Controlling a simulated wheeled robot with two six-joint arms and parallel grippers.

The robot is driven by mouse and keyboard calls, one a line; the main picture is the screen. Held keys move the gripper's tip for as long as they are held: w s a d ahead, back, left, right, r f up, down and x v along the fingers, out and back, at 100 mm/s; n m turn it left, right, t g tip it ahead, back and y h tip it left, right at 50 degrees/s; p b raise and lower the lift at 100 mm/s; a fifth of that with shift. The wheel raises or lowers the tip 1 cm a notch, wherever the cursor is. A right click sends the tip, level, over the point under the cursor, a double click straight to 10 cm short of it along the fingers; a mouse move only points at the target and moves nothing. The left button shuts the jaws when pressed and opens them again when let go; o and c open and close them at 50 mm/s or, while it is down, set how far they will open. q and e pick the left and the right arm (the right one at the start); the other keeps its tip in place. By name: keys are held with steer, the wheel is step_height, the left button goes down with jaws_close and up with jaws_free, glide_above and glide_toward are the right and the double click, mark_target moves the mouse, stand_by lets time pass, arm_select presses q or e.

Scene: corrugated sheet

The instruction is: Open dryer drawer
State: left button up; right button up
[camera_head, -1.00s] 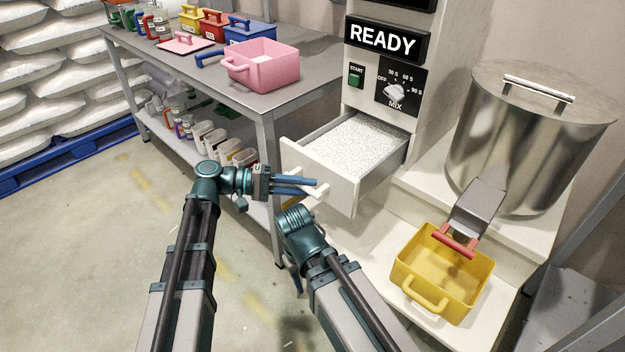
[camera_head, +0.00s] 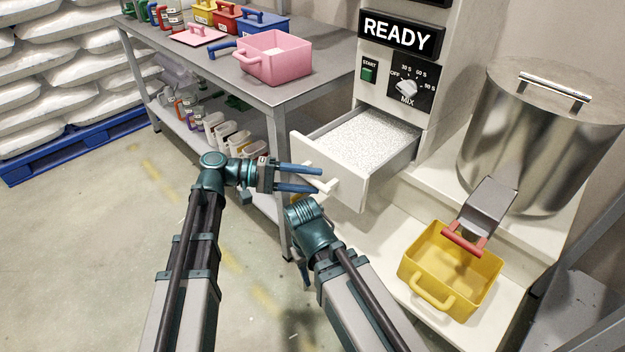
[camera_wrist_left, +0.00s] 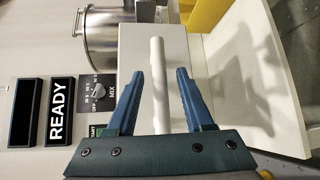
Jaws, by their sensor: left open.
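The dryer drawer (camera_head: 340,170) stands pulled out of the machine, holding white granules (camera_head: 362,138). Its white bar handle (camera_head: 325,187) is on the front face. My left gripper (camera_head: 318,181) is open at the handle, its blue fingers spread apart. In the left wrist view the handle (camera_wrist_left: 158,85) runs between the two open fingers (camera_wrist_left: 155,75), with gaps on both sides. My right arm's wrist (camera_head: 312,228) is below the drawer front; its fingers are mostly hidden behind the arm, so their state is unclear.
A READY panel (camera_head: 400,36) and MIX dial (camera_head: 407,88) are above the drawer. A yellow bin (camera_head: 430,265), scoop (camera_head: 487,208) and steel pot (camera_head: 530,140) stand right. A grey table (camera_head: 290,92) with a pink bin (camera_head: 275,60) is left. Floor lies open at lower left.

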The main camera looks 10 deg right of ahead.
arm_select(q)
steer(key=w+a+r+p, duration=0.1)
steer(key=a, duration=1.1)
steer(key=shift+w+a+r+p, duration=0.25)
steer(key=shift+w+r+p, duration=0.05)
steer(key=shift+w+r, duration=0.1)
steer(key=s+d+f+y, duration=0.65)
steer(key=s+f, duration=0.25)
steer(key=f, duration=0.3)
steer(key=s+a+f+m+t+y, duration=0.2)
steer(key=s+a+f+m+y, duration=0.35)
steer(key=y, duration=0.55)
step_height(320, 180, up, 31)
steer(key=s+n+p, duration=0.1)
steer(key=p, duration=3.1)
steer(key=shift+a+r+n+p, duration=0.15)
steer(key=shift+a+n+p, duration=0.1)
steer(key=shift+n+p, duration=0.1)
steer(key=shift+s, duration=0.1)
